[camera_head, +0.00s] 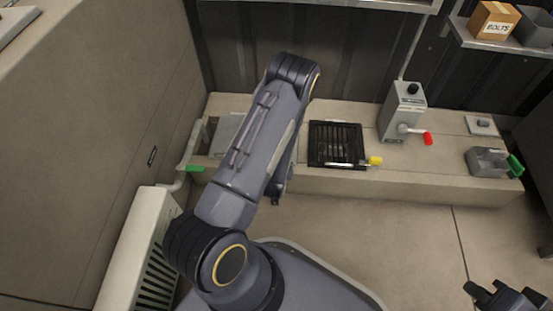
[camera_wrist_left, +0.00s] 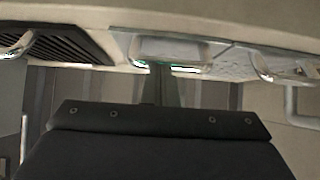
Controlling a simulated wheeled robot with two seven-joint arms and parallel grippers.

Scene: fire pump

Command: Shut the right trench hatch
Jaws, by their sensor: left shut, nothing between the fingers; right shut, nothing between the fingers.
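A dark square slatted grate (camera_head: 337,145) is set in the top of the low concrete ledge, with a yellow handle (camera_head: 375,161) at its front right corner. A grey plate (camera_head: 226,130) lies in the ledge further left, partly hidden behind my left arm. I cannot tell which piece is the right trench hatch or how far open it is. My left gripper (camera_head: 275,199) is shut and empty in front of the ledge, mostly hidden by my arm. My right gripper (camera_head: 487,291) is shut and empty at the bottom right, apart from everything.
A grey box (camera_head: 402,112) with a red-tipped lever (camera_head: 428,138) stands on the ledge right of the grate. A grey fitting with a green handle (camera_head: 515,165) sits at the right end. Another green handle (camera_head: 194,168) is at the left.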

